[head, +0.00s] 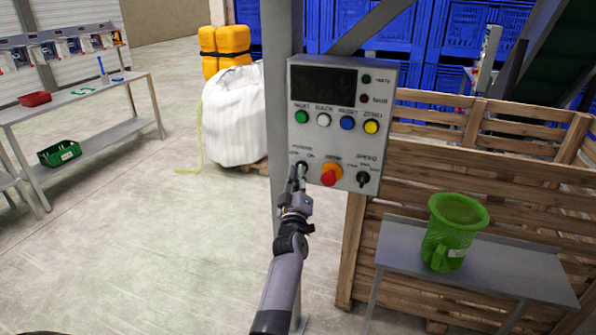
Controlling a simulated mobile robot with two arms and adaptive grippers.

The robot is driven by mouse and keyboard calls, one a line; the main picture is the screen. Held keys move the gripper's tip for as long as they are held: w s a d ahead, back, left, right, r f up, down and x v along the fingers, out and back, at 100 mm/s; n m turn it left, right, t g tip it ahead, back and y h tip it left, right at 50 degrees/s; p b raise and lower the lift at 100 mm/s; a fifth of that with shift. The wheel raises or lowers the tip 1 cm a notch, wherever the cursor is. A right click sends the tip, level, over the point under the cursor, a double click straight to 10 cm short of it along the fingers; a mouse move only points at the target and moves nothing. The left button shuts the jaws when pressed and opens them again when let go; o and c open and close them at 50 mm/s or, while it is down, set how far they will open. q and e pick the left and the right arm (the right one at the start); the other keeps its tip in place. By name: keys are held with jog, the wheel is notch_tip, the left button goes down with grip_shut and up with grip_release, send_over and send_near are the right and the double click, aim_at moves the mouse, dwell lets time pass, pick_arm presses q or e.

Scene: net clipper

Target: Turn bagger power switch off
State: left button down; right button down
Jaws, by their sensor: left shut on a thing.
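The bagger control box (343,127) is a grey panel on a post, with a dark display at the top and a row of green, white, blue and yellow buttons. The power switch (302,165) is a small dark knob at its lower left, beside a red emergency knob. My left gripper (297,178) is in front of the panel with its fingertips at the power switch, shut on it. The fingers partly hide the switch, so its exact position cannot be read. My right gripper is not in view.
The red emergency knob (330,175) sits just right of my fingers, and a black selector (363,179) is further right. A wooden crate (480,180) and a small grey table (500,275) with a green jug (450,235) stand at the right.

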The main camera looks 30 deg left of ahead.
pick_arm(q)
jog(key=shift+n+g, duration=0.3)
jog(key=shift+n, duration=0.3)
jog(key=c, duration=1.7)
grip_release()
notch_tip(320, 180, up, 10)
jog(key=shift+d+r, duration=0.1)
jog(key=shift+d, duration=0.05)
jog(key=shift+a, duration=0.2)
